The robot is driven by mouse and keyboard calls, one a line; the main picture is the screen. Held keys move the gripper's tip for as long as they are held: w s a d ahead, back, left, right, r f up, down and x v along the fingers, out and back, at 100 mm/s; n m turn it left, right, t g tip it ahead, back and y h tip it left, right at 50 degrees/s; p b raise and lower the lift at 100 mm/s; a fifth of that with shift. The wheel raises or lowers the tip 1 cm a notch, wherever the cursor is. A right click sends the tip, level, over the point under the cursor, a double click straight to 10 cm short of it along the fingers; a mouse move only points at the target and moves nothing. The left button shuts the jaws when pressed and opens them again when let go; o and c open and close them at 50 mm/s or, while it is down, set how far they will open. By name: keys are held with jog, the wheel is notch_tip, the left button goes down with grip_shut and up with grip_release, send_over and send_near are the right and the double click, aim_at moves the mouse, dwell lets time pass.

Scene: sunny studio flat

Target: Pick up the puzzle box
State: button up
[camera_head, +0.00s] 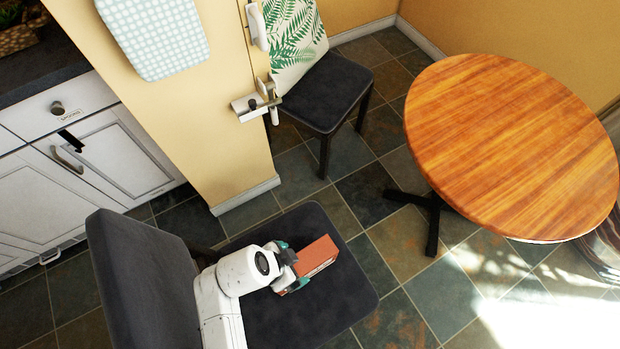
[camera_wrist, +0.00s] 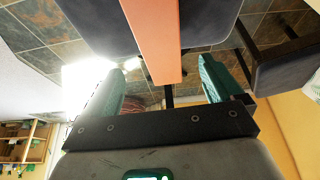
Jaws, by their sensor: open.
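The puzzle box, an orange-red block (camera_head: 317,255), is over the dark seat of the near chair (camera_head: 290,322) in the head view. It also shows in the wrist view as a long orange shape (camera_wrist: 153,42) at top centre. My gripper (camera_head: 290,266) is at the box's left end, with its teal fingers on either side of that end. In the wrist view my gripper (camera_wrist: 162,78) is open, with gaps between the box and both fingers. My gripper hides part of the box's left end in the head view.
The near chair's backrest (camera_head: 140,280) rises left of my arm. A round wooden table (camera_head: 515,140) stands at right, and a second dark chair (camera_head: 328,90) stands at the back. White cabinets (camera_head: 110,150) line the left. Tiled floor is clear between the chairs and table.

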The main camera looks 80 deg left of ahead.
aim_at(305, 262)
jog(key=shift+a+f+b, duration=0.15)
jog(key=shift+f+b, duration=0.35)
jog(key=shift+f, duration=0.05)
jog(key=b+x, duration=0.8)
jog(key=x, duration=0.1)
jog(key=shift+w+f+b, duration=0.1)
jog(key=shift+b, duration=0.2)
jog(key=shift+w+f, duration=0.2)
jog(key=shift+f+b, duration=0.25)
jog(key=shift+b, duration=0.05)
jog(key=c, duration=1.5)
jog(key=shift+r, duration=0.1)
jog(key=shift+c, duration=0.2)
